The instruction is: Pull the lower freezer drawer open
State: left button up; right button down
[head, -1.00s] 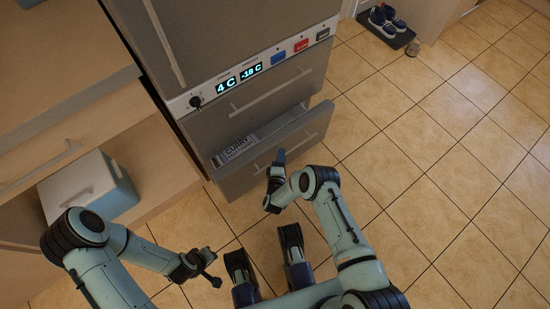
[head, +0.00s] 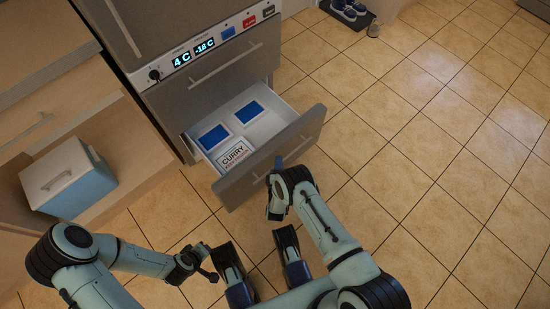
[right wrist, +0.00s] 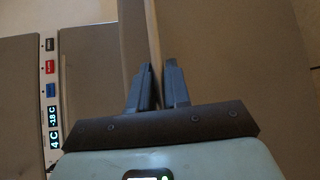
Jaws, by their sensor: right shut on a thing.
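The lower freezer drawer (head: 237,188) stands well open, pulled out from the grey fridge-freezer (head: 165,105). Its white inside shows two blue packs and a white CURRY box (head: 236,154). My right gripper (head: 279,163) is at the drawer's front face, shut on the drawer's bar handle. In the right wrist view the two fingers (right wrist: 158,85) close on either side of the handle (right wrist: 153,40). My left gripper (head: 208,270) hangs low at left, away from the drawer and apparently empty; its finger gap is too small to tell.
An upper drawer with a bar handle (head: 222,66) is shut above. Shoes on a dark mat (head: 348,14) lie at the back. The tiled floor at right is clear.

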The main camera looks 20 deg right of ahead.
pick_arm(q)
jog(key=shift+s+d+r+p, duration=0.55)
jog(key=shift+s+r, duration=0.15)
jog(key=shift+r, duration=0.1)
pick_arm(e)
jog(key=shift+s+d+r, duration=0.1)
jog(key=shift+s+d, duration=0.25)
jog(key=shift+s, duration=0.45)
jog(key=shift+s+d, duration=0.35)
jog(key=shift+s, duration=0.45)
jog(key=c, duration=1.2)
grip_release()
pick_arm(q)
jog(key=shift+s, duration=0.1)
pick_arm(e)
jog(key=shift+s, duration=0.1)
